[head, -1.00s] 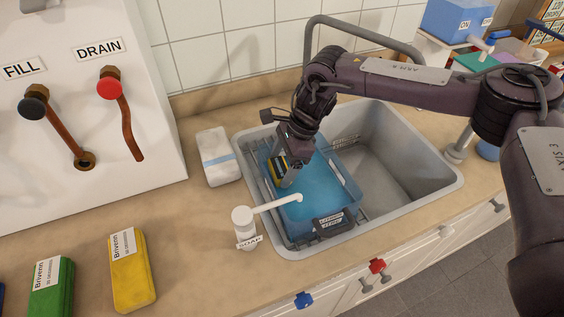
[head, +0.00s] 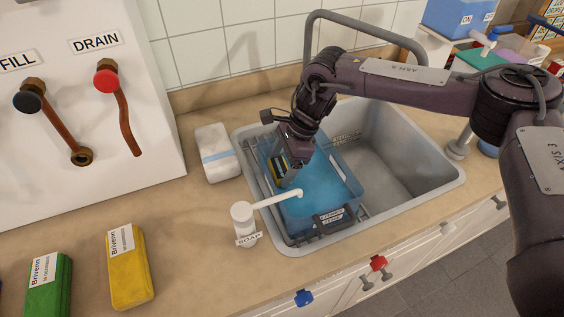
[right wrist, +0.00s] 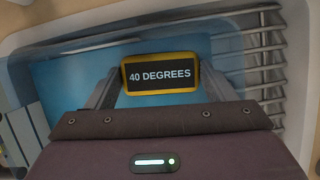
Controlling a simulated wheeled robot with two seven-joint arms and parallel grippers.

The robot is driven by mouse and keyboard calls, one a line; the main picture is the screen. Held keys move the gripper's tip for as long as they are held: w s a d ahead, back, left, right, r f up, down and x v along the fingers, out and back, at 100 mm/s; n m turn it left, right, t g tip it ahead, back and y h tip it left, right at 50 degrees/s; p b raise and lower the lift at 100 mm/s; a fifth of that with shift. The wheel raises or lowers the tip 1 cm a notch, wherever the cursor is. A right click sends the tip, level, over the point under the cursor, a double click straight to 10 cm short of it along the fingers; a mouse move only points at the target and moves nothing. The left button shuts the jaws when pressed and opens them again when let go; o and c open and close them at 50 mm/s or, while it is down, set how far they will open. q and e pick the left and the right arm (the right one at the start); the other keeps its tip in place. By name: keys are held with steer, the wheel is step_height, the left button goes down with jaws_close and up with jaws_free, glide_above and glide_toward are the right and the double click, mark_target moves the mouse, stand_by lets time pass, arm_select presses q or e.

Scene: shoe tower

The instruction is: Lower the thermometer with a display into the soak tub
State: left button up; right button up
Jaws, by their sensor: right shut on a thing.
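The thermometer (right wrist: 161,73) has a yellow frame and a dark display reading "40 DEGREES" in the right wrist view. My right gripper (right wrist: 160,86) is shut on it, one finger on each side. In the head view the thermometer's yellow edge (head: 270,167) shows beside the right gripper (head: 281,172), at the left end of the soak tub. The soak tub (head: 345,173) is a blue, see-through tub of blue water standing in the sink. The gripper is low over the water; whether the thermometer touches it is hard to tell. My left gripper is not in view.
The sink (head: 392,165) has free room right of the tub. A white soap dispenser (head: 243,222) stands at the sink's front left, its spout reaching over the tub. A white packet (head: 217,153) lies left of the sink. A yellow box (head: 131,268) and green box (head: 49,287) lie at front left.

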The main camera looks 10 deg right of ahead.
steer(key=shift+f+b, duration=0.6)
steer(key=shift+f, duration=0.25)
stand_by(0.5)
steer(key=o, duration=1)
